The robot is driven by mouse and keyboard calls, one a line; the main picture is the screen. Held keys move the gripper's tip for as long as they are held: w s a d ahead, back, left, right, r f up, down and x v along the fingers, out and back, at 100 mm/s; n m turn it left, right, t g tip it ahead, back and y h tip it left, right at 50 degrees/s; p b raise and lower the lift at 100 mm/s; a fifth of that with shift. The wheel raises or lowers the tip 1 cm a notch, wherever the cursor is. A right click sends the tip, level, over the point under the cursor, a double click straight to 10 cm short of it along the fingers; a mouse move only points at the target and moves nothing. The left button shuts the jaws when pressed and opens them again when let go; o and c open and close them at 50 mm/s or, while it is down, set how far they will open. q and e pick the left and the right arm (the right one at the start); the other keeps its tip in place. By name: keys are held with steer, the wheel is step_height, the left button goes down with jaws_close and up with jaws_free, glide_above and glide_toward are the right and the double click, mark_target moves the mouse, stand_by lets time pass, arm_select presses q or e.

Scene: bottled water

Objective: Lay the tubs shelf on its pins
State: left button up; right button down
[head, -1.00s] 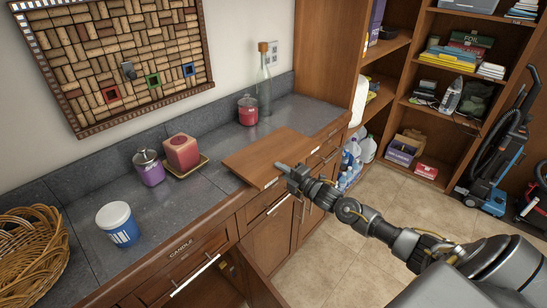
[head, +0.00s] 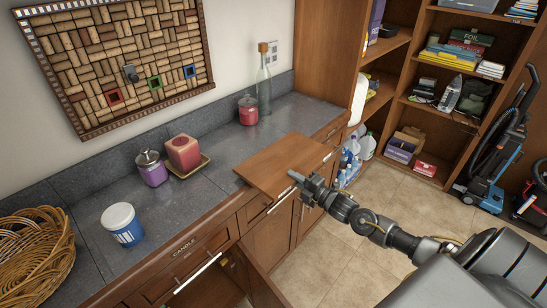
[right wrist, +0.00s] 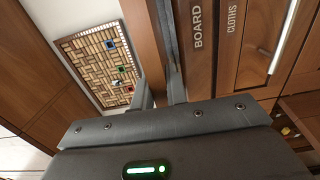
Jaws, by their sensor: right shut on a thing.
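The shelf is a flat brown wooden board (head: 283,160), seen at the front edge of the counter, overhanging it toward the floor side. My right gripper (head: 297,177) is shut on the board's near right edge. In the right wrist view the board (right wrist: 143,45) runs up from between the fingers (right wrist: 160,97). Whether the board touches the counter cannot be told. Below the counter a cabinet stands open, its door (head: 262,288) swung out; its dark inside shows only in part, and no pins are visible. My left gripper is not in view.
On the counter (head: 195,210) stand a white and blue tub (head: 122,226), a purple jar (head: 152,170), a red candle (head: 184,153), a red jar (head: 248,112) and a glass bottle (head: 264,85). A wicker basket (head: 35,250) is at left.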

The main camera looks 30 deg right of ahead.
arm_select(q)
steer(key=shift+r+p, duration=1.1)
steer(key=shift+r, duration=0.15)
arm_select(e)
steer(key=v, duration=0.6)
steer(key=shift+d, duration=0.1)
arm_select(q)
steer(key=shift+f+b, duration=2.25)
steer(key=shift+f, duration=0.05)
arm_select(e)
steer(key=s+a+r+m+h, duration=0.1)
steer(key=s+a+r+h, duration=0.1)
steer(key=a+r, duration=0.4)
steer(key=s+a+r+m+h, duration=0.2)
steer(key=a+r, duration=0.4)
steer(key=a, duration=0.8)
steer(key=shift+s+a+r+t, duration=0.2)
steer(key=shift+s+r+t, duration=0.1)
steer(key=shift+r, duration=0.05)
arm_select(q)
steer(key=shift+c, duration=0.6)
arm_select(e)
steer(key=shift+d+h, duration=0.15)
steer(key=shift+h, duration=0.15)
